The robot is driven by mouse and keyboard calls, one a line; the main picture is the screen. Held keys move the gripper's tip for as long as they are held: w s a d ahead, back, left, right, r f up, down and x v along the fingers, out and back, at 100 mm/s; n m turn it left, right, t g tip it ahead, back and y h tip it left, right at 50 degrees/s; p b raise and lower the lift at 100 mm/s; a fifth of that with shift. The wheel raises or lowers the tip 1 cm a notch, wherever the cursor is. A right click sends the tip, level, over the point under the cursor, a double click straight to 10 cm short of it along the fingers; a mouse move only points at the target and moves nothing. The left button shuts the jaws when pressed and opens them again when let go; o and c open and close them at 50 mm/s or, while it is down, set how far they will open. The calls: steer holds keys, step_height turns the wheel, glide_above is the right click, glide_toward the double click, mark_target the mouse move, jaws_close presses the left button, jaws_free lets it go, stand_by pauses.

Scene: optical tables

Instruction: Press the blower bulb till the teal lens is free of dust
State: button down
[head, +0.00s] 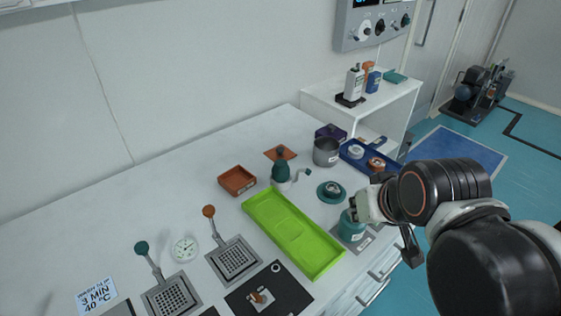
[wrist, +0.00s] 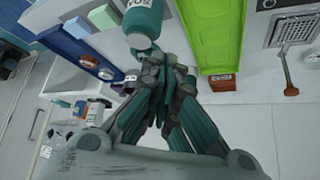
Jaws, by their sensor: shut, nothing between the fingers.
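The blower looks to be the dark teal bulb (head: 281,171) on a pale base, past the far end of the green tray in the head view. Its thin spout (head: 303,173) points right. A round teal lens holder (head: 331,192) stands to the right of the bulb; any dust is too small to tell. My gripper (head: 366,204) is to the right of the tray, above and beside a labelled teal jar (head: 351,226). In the wrist view my gripper (wrist: 160,72) is shut and empty, with the jar (wrist: 143,22) just beyond its tips. Its fingers hide the bulb and lens there.
The green tray (head: 260,212) lies left of my gripper. An orange box (head: 237,180), a grey pot (head: 326,152) and a blue tray (head: 347,160) stand farther back. Two sieves (head: 234,260), a dial (head: 184,249) and a black mat (head: 290,285) lie at the front left.

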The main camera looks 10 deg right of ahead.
steer(key=w+a+r+y+p, duration=0.1)
steer(key=w+a+r+p, duration=0.15)
steer(key=w, duration=0.45)
steer(key=w+a+r+y+p, duration=0.2)
steer(key=w+a+r, duration=0.15)
steer(key=w, duration=0.35)
steer(key=m+y+p, duration=0.1)
steer(key=y+p, duration=0.2)
steer(key=p, duration=0.1)
glide_above(284, 161)
step_height(284, 161, down, 2)
steer(key=f, duration=0.1)
steer(key=shift+a+r, duration=0.1)
steer(key=shift+r, duration=0.15)
steer(key=shift+f, duration=0.15)
step_height(284, 161, down, 8)
steer(key=b, duration=0.6)
steer(key=shift+f, duration=0.25)
steer(key=shift+f+b, duration=0.15)
steer(key=shift+b, duration=0.2)
steer(key=shift+f, duration=0.3)
